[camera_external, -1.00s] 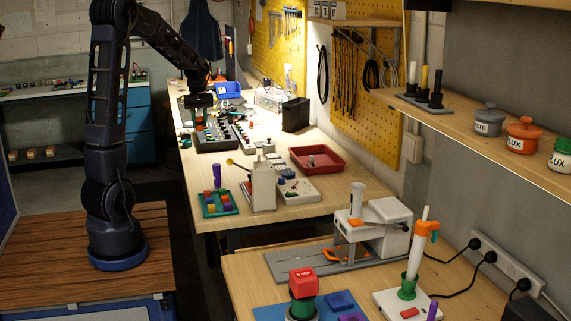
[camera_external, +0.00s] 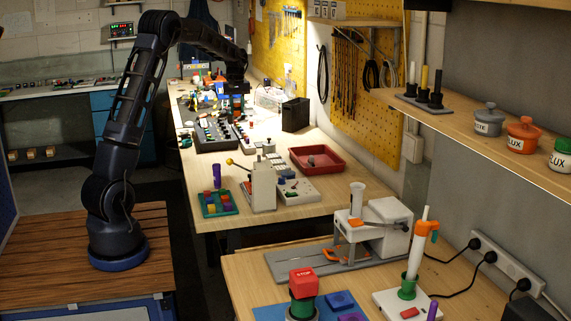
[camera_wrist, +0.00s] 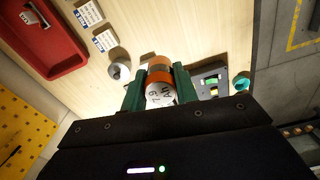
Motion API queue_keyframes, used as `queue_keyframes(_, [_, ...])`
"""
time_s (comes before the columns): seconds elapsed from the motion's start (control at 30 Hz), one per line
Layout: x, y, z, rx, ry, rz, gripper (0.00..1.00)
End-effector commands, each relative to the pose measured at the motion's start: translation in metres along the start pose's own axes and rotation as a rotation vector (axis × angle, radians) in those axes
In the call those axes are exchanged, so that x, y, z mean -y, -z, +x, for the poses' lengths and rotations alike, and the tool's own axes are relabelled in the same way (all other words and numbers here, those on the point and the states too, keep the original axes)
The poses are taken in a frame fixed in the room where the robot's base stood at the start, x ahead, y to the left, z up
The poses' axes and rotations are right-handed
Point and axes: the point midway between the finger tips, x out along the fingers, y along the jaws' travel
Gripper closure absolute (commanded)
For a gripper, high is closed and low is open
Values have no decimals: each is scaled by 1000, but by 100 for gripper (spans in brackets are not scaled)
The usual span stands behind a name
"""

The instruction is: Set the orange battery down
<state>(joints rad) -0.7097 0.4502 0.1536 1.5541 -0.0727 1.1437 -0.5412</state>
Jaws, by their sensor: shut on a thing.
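The orange battery (camera_wrist: 159,74) is a short cylinder with orange bands and a white end carrying dark lettering. In the wrist view it sits between the green fingers of my gripper (camera_wrist: 159,86), which are shut on it from both sides. In the external view my gripper (camera_external: 234,100) is at the far end of the long bench, over or just behind the black rack (camera_external: 212,140). The battery is too small and dark to make out there. The wrist view does not clearly show whether it touches the bench.
The wooden bench top (camera_external: 325,203) holds a red tray (camera_external: 316,167), a black box (camera_external: 295,115) and a grey lever box (camera_external: 263,187). In the wrist view a grey round piece (camera_wrist: 119,72) lies left of the battery, and a dark panel (camera_wrist: 211,82) lies right of it.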

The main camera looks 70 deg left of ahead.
Motion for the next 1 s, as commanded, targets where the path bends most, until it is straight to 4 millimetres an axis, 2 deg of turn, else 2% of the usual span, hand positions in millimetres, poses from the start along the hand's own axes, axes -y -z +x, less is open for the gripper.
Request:
queue_keyframes(0.17, [-6, 5, 11, 1, 0, 7, 96])
queue_keyframes(0.73, [-6, 4, 129, 1, 0, 6, 96])
queue_keyframes(0.9, [-6, 5, 152, 0, -1, 7, 96])
queue_keyframes(1.0, [-6, 5, 157, 0, -1, 7, 96])
